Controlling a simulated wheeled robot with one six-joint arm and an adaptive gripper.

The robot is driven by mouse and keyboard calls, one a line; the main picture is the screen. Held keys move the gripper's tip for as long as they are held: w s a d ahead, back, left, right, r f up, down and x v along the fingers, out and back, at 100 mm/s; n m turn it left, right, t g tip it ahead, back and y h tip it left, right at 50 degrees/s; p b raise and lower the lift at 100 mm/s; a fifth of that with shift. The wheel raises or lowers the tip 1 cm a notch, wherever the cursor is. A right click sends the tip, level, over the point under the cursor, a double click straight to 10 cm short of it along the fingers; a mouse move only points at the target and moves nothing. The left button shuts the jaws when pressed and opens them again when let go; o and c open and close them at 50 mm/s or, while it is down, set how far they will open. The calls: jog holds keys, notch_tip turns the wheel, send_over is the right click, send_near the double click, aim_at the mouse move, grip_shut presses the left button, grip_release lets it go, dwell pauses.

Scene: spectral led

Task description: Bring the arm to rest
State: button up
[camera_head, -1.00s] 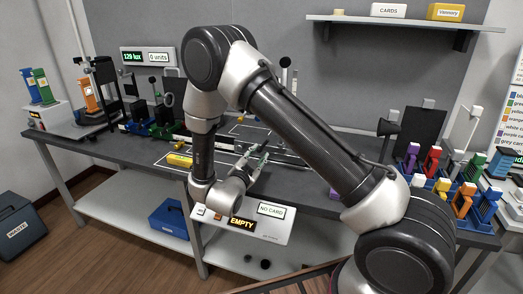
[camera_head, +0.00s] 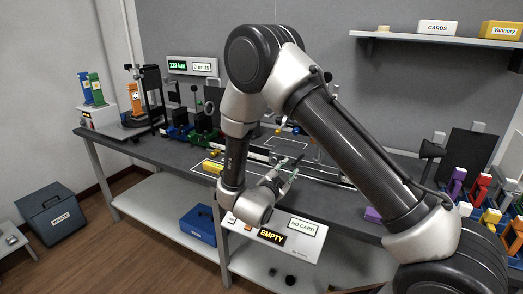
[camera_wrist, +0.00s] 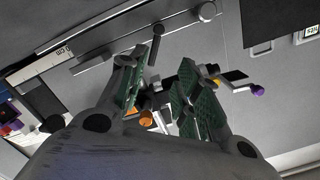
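My gripper (camera_head: 287,168) is over the front part of the grey bench (camera_head: 140,146), behind the white panel reading EMPTY and NO CARD (camera_head: 303,242). In the wrist view my gripper (camera_wrist: 158,92) has its two green-padded fingers spread apart, with nothing held between them. Small orange and dark items show beyond the fingers there. My arm is bent, with its elbow high in the head view, and it hides part of the bench.
A yellow block (camera_head: 212,167) lies left of my gripper. A lux display (camera_head: 178,65) stands at the back. Coloured holders (camera_head: 489,190) crowd the right. A shelf (camera_head: 447,41) hangs above. A blue box (camera_head: 198,224) sits underneath, and a waste bin (camera_head: 55,213) stands on the floor.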

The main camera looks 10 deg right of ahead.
jog(key=w+r+n+g+y, duration=0.1)
jog(key=w+r+n+y, duration=0.35)
jog(key=r+y, duration=0.5)
jog(key=s+d+r+n+g+y, duration=0.2)
jog(key=s+d+r+n+g, duration=0.15)
jog(key=s+r, duration=0.45)
jog(key=s+d+r+n+g, duration=0.1)
jog(key=s+d, duration=0.3)
jog(key=s, duration=0.5)
jog(key=s+d+r+n+g+h, duration=0.1)
jog(key=s+d, duration=0.4)
jog(key=s, duration=0.5)
jog(key=s+d+r+n+g+h, duration=0.1)
jog(key=s+d+r+n+g, duration=0.1)
jog(key=s, duration=0.7)
jog(key=d+n+g, duration=0.1)
jog(key=d+n, duration=0.1)
jog(key=d, duration=0.1)
jog(key=shift+s+r, duration=0.2)
jog(key=shift+s, duration=0.15)
